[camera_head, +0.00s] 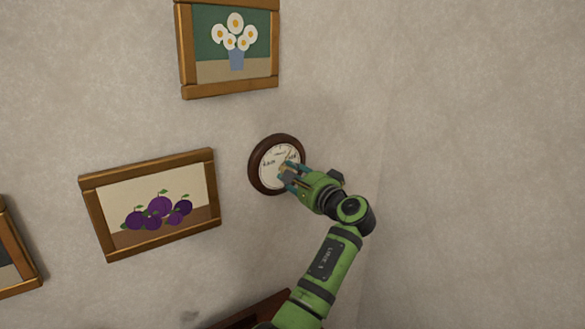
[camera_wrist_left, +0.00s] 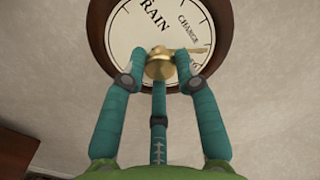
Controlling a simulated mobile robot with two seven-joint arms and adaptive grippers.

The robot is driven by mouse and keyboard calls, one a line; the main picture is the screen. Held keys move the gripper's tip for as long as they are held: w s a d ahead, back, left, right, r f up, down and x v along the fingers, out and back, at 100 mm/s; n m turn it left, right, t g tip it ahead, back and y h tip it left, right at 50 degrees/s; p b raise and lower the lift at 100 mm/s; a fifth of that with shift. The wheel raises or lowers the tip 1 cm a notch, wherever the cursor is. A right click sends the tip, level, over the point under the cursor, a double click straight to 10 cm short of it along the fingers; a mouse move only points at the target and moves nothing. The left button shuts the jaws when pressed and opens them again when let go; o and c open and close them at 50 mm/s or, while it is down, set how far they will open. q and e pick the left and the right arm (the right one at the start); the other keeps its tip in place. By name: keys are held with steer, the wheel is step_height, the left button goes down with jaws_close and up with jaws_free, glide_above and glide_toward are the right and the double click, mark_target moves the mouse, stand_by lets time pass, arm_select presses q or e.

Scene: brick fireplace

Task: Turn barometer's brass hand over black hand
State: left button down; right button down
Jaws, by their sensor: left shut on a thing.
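The round barometer (camera_head: 268,165) hangs on the wall, with a dark brown rim and a white dial. In the left wrist view its dial (camera_wrist_left: 130,30) shows the words RAIN and CHANGE. A brass knob (camera_wrist_left: 159,68) stands at the dial's centre. The brass hand (camera_wrist_left: 201,49) points right in that view, just below CHANGE. My left gripper (camera_wrist_left: 160,58) is shut on the brass knob, its teal fingers on either side; it also shows over the dial's lower right in the head view (camera_head: 287,174). I cannot make out the black hand. My right gripper is not in view.
A framed daisy picture (camera_head: 230,45) hangs above the barometer, and a framed plum picture (camera_head: 150,203) to its left. Another frame (camera_head: 15,250) is at the left edge. A dark wooden edge (camera_head: 245,315) lies below. The wall to the right is bare.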

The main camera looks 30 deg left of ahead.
arm_select(q)
steer(key=shift+s+a+f+m, duration=0.1)
steer(key=shift+f+m, duration=0.1)
steer(key=shift+m, duration=0.2)
steer(key=c, duration=0.9)
jaws_free()
steer(key=shift+c, duration=0.2)
steer(key=shift+r, duration=0.15)
steer(key=v, duration=1.2)
